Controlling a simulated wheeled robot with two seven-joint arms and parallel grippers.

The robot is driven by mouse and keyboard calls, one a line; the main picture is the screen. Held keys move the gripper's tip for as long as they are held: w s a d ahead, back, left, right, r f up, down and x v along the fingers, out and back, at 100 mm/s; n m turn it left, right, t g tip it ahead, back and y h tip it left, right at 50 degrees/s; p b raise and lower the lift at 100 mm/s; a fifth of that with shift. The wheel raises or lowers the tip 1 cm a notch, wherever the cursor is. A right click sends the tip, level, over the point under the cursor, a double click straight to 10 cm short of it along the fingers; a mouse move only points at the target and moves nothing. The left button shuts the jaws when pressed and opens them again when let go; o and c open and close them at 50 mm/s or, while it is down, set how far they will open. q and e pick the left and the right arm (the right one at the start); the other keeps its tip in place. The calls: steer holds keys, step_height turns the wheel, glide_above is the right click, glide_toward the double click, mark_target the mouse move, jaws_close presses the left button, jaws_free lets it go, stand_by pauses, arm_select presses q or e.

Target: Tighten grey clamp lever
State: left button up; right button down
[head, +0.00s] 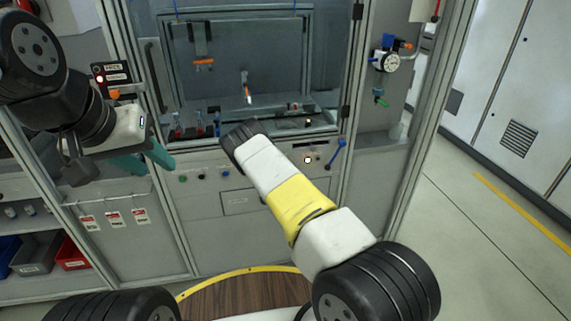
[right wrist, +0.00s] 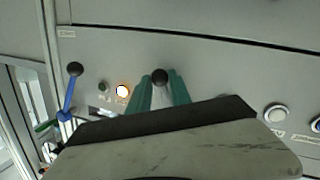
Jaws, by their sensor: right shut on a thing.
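The grey clamp lever (right wrist: 160,77) shows in the right wrist view as a black ball knob with a pale grey shaft below it, in front of the grey panel. My right gripper (right wrist: 161,95) has its two teal fingers on either side of the shaft and is shut on it. The lever's lower end is hidden by the gripper body. In the head view my right forearm covers the lever and the right gripper. My left gripper (head: 144,160) hangs at the left in the head view, its teal fingers apart and empty.
A blue lever (head: 337,152) stands to the right on the panel; it also shows in the right wrist view (right wrist: 70,92). A lit button (head: 308,160) sits between. A pressure gauge (head: 390,62) hangs at the right. A red bin (head: 72,253) is low at the left.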

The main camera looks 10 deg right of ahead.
steer(key=shift+a+f+m+g+y, duration=0.2)
steer(key=shift+a+m+y, duration=0.3)
steer(key=shift+a+m, duration=0.55)
steer(key=shift+a+f+m+g+y, duration=0.2)
steer(key=shift+a+m+y, duration=0.35)
steer(key=shift+m, duration=0.9)
steer(key=shift+s+a, duration=0.1)
steer(key=c, duration=1.2)
jaws_free()
steer(key=v, duration=0.7)
steer(key=shift+s+a+r, duration=0.1)
steer(key=shift+s+r, duration=0.1)
steer(key=shift+s, duration=0.15)
